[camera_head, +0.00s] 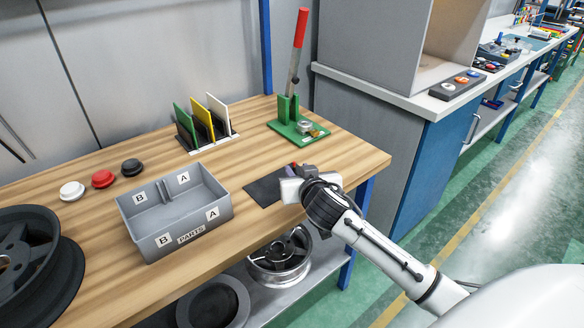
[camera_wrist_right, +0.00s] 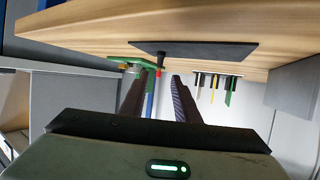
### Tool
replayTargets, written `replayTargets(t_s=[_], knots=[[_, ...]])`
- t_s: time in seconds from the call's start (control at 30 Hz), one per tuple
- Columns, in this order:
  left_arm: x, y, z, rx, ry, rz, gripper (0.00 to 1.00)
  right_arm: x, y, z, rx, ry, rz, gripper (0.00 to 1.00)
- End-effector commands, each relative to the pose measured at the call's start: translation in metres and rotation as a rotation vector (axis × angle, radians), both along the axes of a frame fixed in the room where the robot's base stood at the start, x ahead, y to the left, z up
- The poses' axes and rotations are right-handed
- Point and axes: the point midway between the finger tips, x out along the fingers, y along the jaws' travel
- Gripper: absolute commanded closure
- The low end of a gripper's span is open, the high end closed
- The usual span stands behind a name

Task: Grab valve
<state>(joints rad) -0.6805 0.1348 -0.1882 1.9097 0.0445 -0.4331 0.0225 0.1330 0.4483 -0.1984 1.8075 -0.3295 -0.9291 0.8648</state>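My right gripper (camera_head: 292,180) is over the black mat (camera_head: 262,190) near the table's front right edge. In the right wrist view, its two fingers (camera_wrist_right: 158,76) are apart with a gap between them. That view is upside down. A small dark upright piece (camera_wrist_right: 160,56), possibly the valve, stands at the mat (camera_wrist_right: 200,50) in line with the gap. A red spot shows at its end, and I cannot tell whether it belongs to it. In the head view the gripper mostly hides this piece. My left gripper is not in view.
A grey parts bin (camera_head: 140,222) stands left of the mat. Behind are a green press (camera_head: 287,124) with a red-handled lever and a rack of coloured plates (camera_head: 202,122). Red (camera_head: 103,179), white and black buttons sit at the left. A dark wheel (camera_head: 22,262) is at front left.

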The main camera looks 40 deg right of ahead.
Motion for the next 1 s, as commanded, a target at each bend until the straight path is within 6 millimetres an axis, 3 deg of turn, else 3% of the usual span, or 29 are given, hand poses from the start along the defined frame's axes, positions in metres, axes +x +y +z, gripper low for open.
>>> replayTargets(t_s=[0.13,0.5,0.83,1.0], knots=[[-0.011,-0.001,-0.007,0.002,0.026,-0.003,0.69,0.009,-0.004,-0.004,-0.001,0.0,0.0,0.71],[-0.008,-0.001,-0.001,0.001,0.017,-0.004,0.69,0.048,-0.023,-0.016,-0.001,0.002,0.001,0.71],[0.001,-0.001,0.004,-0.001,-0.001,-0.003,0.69,0.053,-0.025,-0.019,0.0,0.001,0.001,0.71],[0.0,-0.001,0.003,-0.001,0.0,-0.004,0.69,0.053,-0.025,-0.019,0.0,0.001,0.001,0.98]])
